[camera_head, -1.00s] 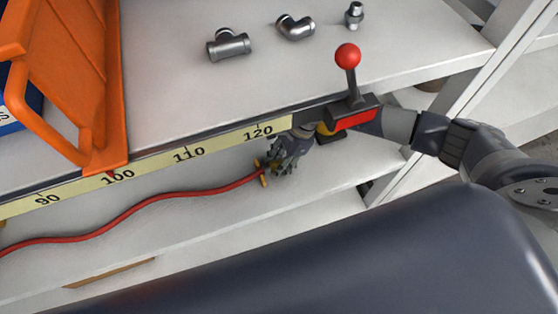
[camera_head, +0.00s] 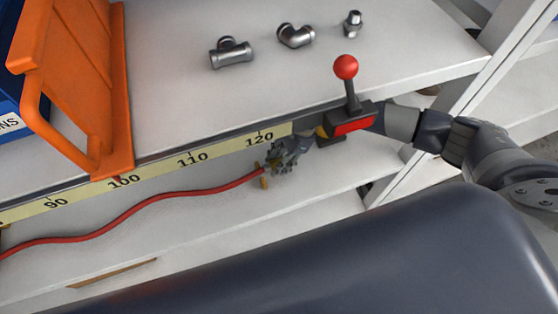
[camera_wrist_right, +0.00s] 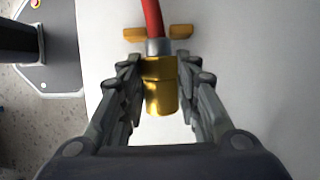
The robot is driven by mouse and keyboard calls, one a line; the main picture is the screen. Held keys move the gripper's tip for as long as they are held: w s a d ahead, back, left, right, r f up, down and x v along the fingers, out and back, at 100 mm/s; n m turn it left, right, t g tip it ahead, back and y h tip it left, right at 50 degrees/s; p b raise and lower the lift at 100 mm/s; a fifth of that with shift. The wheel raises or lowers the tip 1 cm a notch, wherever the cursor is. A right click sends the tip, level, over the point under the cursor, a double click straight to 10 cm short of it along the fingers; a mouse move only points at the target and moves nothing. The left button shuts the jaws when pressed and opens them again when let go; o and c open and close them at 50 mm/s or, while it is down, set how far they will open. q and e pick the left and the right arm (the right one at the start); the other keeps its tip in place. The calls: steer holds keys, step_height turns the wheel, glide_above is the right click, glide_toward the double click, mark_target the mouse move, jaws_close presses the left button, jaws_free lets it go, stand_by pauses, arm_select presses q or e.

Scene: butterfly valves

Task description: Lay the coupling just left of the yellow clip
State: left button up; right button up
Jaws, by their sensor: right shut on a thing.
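The brass coupling (camera_wrist_right: 160,86) sits on the end of a red hose (camera_head: 150,203). My right gripper (camera_wrist_right: 161,70) has its fingers on both sides of the coupling and is shut on it. In the head view this gripper (camera_head: 272,164) is over the lower shelf, and its fingers mostly hide the coupling. The yellow clip (camera_head: 263,183) is just left of the gripper; in the wrist view the clip (camera_wrist_right: 181,31) shows as two yellow ends either side of the hose. The hose runs left past the clip. My left gripper is not in view.
A numbered yellow scale (camera_head: 190,158) runs along the upper shelf edge above the hose. A red-knobbed lever (camera_head: 346,68) stands near my right wrist. An orange holder (camera_head: 95,100) is at left. Several metal fittings (camera_head: 232,53) lie on the upper shelf. Lower shelf is clear beside the hose.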

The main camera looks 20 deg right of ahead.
mark_target(273, 163)
steer(key=shift+r+p, duration=1)
steer(key=shift+r, duration=0.9)
steer(key=shift+a, duration=0.1)
steer(key=a+b, duration=0.3)
steer(key=a, duration=1.1)
steer(key=shift+s+a, duration=0.25)
steer(key=shift+a, duration=0.15)
steer(key=shift+f, duration=0.1)
steer(key=shift+f+b, duration=2.8)
steer(key=shift+f, duration=0.1)
